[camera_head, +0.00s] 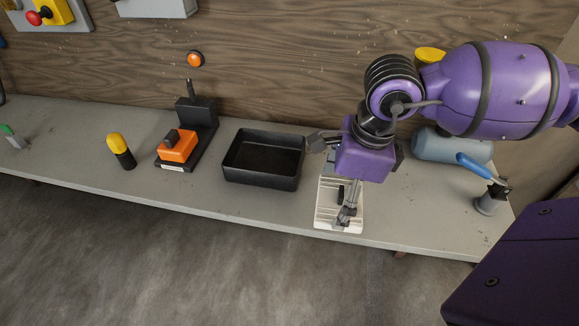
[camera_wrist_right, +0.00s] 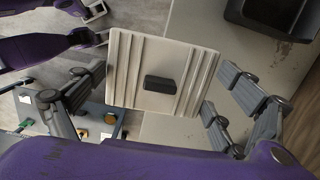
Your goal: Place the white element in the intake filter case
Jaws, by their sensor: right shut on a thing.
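The white element (camera_head: 325,215) is a flat ribbed panel with a small black grip in its middle. In the wrist view it (camera_wrist_right: 125,65) fills the centre. My right gripper (camera_head: 334,180) is shut on it, with fingers at two opposite edges, as the wrist view also shows (camera_wrist_right: 160,95). The gripper and wrist hide part of the panel in the head view. An open black box (camera_head: 262,182), which appears to be the intake filter case, stands on the bench just left of the panel. It looks empty. Its corner shows in the wrist view (camera_wrist_right: 262,18). My left gripper is not seen.
On the grey bench (camera_head: 220,205), an orange block on a black stand (camera_head: 180,147) and a yellow-topped black cylinder (camera_head: 120,150) stand left of the box. A blue-grey cylinder (camera_head: 450,147) and a blue-handled device (camera_head: 487,200) are to the right. A wooden wall runs behind.

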